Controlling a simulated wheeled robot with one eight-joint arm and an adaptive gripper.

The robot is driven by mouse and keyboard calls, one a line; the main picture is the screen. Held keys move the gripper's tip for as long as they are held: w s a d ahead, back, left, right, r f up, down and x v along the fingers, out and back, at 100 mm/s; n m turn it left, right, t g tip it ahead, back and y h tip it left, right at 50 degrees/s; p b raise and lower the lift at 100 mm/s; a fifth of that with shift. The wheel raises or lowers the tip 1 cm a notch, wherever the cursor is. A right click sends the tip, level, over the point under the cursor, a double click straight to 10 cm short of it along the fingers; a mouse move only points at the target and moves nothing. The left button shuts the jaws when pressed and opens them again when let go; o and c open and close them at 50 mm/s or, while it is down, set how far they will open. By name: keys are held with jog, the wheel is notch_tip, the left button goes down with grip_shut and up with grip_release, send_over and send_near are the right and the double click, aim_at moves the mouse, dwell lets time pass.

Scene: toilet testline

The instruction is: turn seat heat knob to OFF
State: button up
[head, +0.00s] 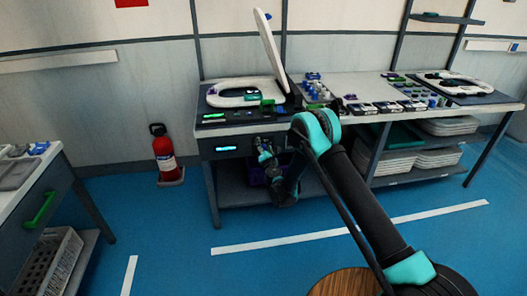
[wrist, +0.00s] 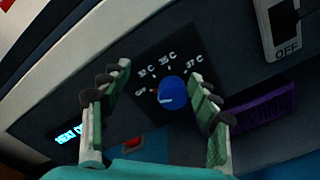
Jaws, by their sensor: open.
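The seat heat knob (wrist: 172,93) is blue and round, on a black dial plate (wrist: 150,62) in the wrist view. Temperature labels and what looks like OFF at the left surround it. A short white mark shows on its lower left; which label it points to I cannot tell. My gripper (wrist: 159,72) is open, with one finger on each side of the knob in the picture; contact is not visible. In the head view my gripper (head: 264,155) is at the bench's front panel, and the knob is hidden there.
A lit cyan display (head: 227,148) is left of my gripper. A purple bin (wrist: 264,110) and a switch marked OFF (wrist: 285,28) are at the right in the wrist view. A toilet seat with raised lid (head: 268,45) stands on the bench. A fire extinguisher (head: 164,155) stands left.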

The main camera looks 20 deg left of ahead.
aim_at(263, 131)
notch_tip(263, 131, up, 7)
jog(key=shift+s, duration=0.1)
dwell(0.4)
